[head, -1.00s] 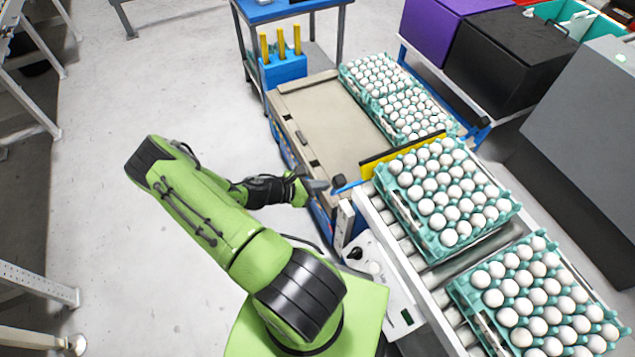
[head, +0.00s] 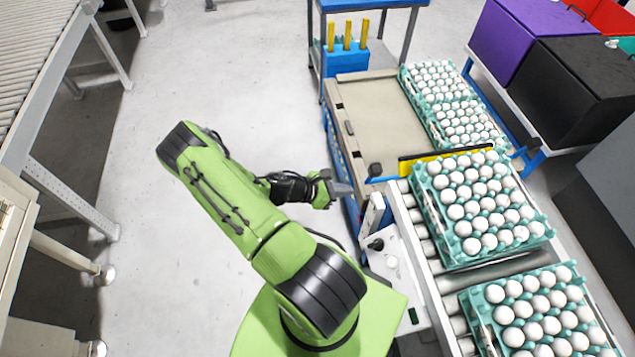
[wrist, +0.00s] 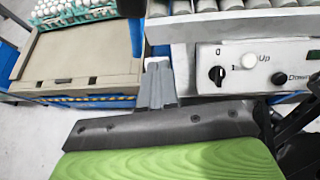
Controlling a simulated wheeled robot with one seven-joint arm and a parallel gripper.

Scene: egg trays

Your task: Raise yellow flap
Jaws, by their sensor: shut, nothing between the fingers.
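The yellow flap (head: 420,162) is a flat strip at the end of the roller conveyor, beside the beige platform (head: 372,122). It stands up between the conveyor's tray and the platform, with a blue bar and black knob at its left end. My gripper (head: 345,189) is shut and empty, left of the conveyor end and short of the flap. In the wrist view my closed fingers (wrist: 157,84) point at the gap between the platform and the conveyor. A dark blue post (wrist: 137,38) rises just beyond the fingertips. The flap's yellow face is not visible in the wrist view.
Egg trays (head: 446,230) stand on the roller conveyor (head: 425,238), and more sit on the platform's far right side. A control panel (head: 395,262) with knobs is beside the conveyor. A blue cart (head: 372,5) stands behind.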

